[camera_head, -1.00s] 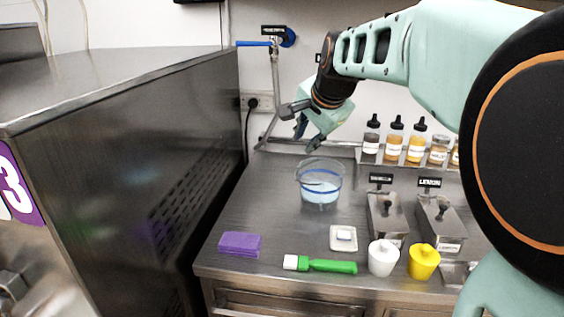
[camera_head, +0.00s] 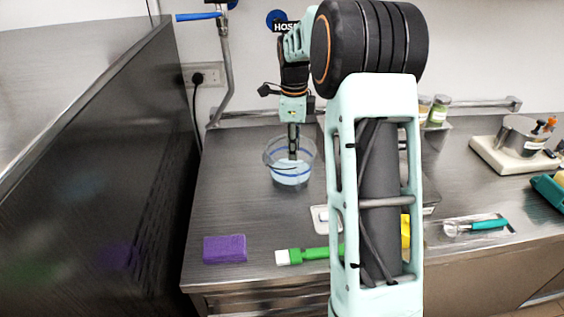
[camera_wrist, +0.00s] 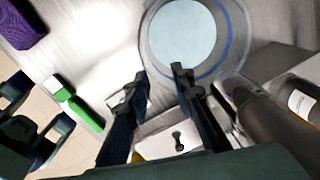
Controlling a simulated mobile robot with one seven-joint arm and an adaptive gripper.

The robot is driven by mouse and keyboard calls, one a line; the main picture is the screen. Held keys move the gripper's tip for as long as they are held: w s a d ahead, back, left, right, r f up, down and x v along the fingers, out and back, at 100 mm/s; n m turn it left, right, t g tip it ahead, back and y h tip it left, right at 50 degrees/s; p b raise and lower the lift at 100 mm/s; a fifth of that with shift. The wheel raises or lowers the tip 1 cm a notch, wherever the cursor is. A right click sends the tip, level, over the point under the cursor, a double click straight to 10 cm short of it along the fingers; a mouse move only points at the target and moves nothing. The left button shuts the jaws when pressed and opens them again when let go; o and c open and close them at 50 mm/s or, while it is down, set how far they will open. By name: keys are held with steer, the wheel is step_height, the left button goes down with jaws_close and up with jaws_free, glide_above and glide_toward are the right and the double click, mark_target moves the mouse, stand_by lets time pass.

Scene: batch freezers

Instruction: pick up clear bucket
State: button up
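The clear bucket (camera_head: 290,174), with a blue band and pale blue contents, stands upright on the steel counter. It also shows at the top of the wrist view (camera_wrist: 190,38). My gripper (camera_head: 293,152) points down at the bucket, its fingers overlapping the bucket's far part in the head view. In the wrist view my gripper's fingers (camera_wrist: 160,72) are apart with a gap between them. The right fingertip overlaps the bucket's near rim and the left one lies just outside its outline. I cannot tell whether either finger touches the wall. The bucket's handle is hard to make out.
A purple sponge (camera_head: 225,249) and a green brush (camera_head: 305,255) lie near the counter's front edge. A small white dish (camera_head: 320,219) is partly behind my arm. A large steel machine (camera_head: 110,180) bounds the left. A scale (camera_head: 515,155) and a teal-handled scoop (camera_head: 480,225) are at right.

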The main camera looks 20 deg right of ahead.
mark_target(289, 175)
steer(key=shift+a+f, duration=0.3)
steer(key=shift+a, duration=0.5)
steer(key=f, duration=0.3)
steer(key=f+p, duration=0.1)
steer(key=f, duration=0.6)
steer(key=shift+w+d+f, duration=0.15)
steer(key=shift+d+f, duration=0.1)
steer(key=shift+f, duration=0.1)
jaws_close()
steer(key=shift+r, duration=0.1)
